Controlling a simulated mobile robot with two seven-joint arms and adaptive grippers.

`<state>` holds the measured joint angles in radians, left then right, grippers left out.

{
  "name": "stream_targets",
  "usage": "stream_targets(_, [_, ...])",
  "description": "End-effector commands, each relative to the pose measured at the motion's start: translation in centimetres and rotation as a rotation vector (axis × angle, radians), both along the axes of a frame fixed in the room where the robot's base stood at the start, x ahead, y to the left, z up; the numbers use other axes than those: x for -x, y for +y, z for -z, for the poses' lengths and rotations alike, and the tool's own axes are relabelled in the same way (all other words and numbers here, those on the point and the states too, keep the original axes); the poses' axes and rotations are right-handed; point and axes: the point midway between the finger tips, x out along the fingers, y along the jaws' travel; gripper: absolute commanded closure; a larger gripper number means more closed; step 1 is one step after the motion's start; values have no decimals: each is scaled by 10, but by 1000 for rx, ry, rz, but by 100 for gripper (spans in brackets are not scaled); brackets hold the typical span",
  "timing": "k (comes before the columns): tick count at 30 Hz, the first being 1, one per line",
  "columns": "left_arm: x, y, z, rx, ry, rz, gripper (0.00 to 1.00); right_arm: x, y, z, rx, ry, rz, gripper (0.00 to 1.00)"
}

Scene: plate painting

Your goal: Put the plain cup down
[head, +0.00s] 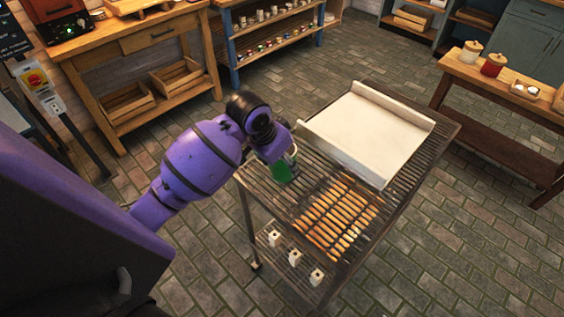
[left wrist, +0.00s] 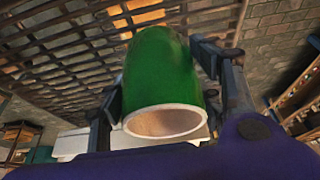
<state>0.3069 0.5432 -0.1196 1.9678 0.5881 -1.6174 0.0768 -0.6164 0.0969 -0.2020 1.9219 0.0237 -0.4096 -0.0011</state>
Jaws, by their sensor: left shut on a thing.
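The plain cup is green with a pale rim and interior; in the head view the green cup (head: 281,171) shows at the left corner of the slatted cart top (head: 259,181). My left gripper (head: 281,160) is shut around it, with the wrist hiding its upper part. In the left wrist view the cup (left wrist: 160,75) sits between the two fingers, its open mouth towards the camera and its far end towards the slats. I cannot tell whether its base touches the slats. My right gripper is out of view.
A white tray (head: 365,130) with raised sides stands on the back of the cart. Beside the cup, a patch of slats glows orange (head: 340,215). Small white blocks (head: 295,257) sit on the lower shelf. A wooden table (head: 505,80) with jars is at right.

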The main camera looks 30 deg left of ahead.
Motion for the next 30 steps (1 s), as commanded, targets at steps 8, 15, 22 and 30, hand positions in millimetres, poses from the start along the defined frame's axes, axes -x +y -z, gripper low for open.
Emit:
stream_targets(8, [-1, 0, 11, 0, -5, 1, 75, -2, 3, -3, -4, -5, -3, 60])
stream_targets(15, [0, 0, 15, -1, -1, 0, 32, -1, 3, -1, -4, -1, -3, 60])
stream_targets(22, [0, 0, 14, 0, -1, 0, 21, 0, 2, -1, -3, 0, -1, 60])
stream_targets(30, [0, 1, 9, 0, -3, 1, 21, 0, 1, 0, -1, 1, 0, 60])
